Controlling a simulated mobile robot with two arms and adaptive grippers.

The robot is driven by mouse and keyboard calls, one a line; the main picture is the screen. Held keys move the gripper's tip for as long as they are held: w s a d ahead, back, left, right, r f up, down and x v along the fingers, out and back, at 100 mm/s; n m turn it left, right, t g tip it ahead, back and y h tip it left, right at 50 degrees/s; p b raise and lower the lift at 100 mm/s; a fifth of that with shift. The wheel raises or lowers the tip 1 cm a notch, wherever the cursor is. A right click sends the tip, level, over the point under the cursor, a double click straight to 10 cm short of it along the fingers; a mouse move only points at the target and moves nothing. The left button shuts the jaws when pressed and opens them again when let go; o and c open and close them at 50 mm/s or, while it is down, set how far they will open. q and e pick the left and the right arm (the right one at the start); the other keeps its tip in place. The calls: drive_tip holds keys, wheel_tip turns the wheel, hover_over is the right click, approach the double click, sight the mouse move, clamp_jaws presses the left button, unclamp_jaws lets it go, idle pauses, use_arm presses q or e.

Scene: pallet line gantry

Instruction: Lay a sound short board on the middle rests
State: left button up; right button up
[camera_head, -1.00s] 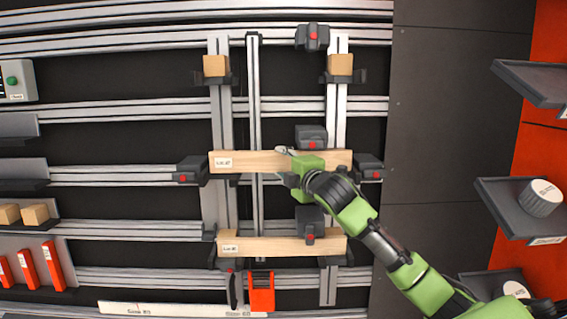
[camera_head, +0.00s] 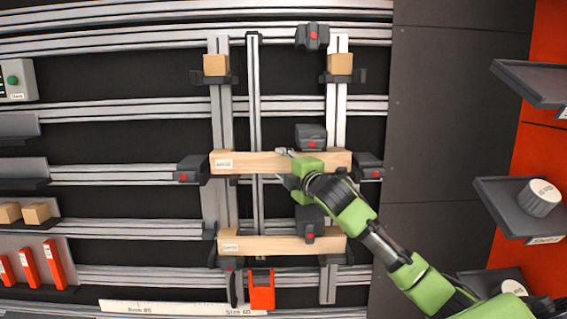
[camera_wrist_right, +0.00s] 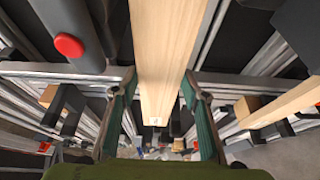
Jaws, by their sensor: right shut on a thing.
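A pale short board (camera_head: 250,162) with a white label near its left end lies level across the two uprights at the middle rests. Its ends are beside the left dark clamp block (camera_head: 190,169) and the right one (camera_head: 368,167). My right gripper (camera_head: 287,164) is shut on this board right of its middle. In the right wrist view the board (camera_wrist_right: 165,45) runs between the two green-padded fingers (camera_wrist_right: 160,100). A second labelled board (camera_head: 270,245) lies lower down, level across the uprights. My left gripper is not in view.
Dark blocks with red buttons stand above (camera_head: 311,137) and below (camera_head: 310,224) the middle board. Two wooden blocks (camera_head: 215,65) (camera_head: 340,64) sit on the top rests. A red device (camera_head: 261,290) is at the bottom. Shelves (camera_head: 525,200) stick out at the right.

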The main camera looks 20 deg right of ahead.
drive_tip(key=o, duration=1.4)
drive_tip(key=shift+c, duration=0.2)
drive_tip(key=shift+s, duration=0.1)
drive_tip(key=v, duration=1.1)
drive_tip(key=shift+s+r, duration=0.15)
drive_tip(key=shift+s, duration=0.25)
drive_tip(key=shift+d, duration=0.1)
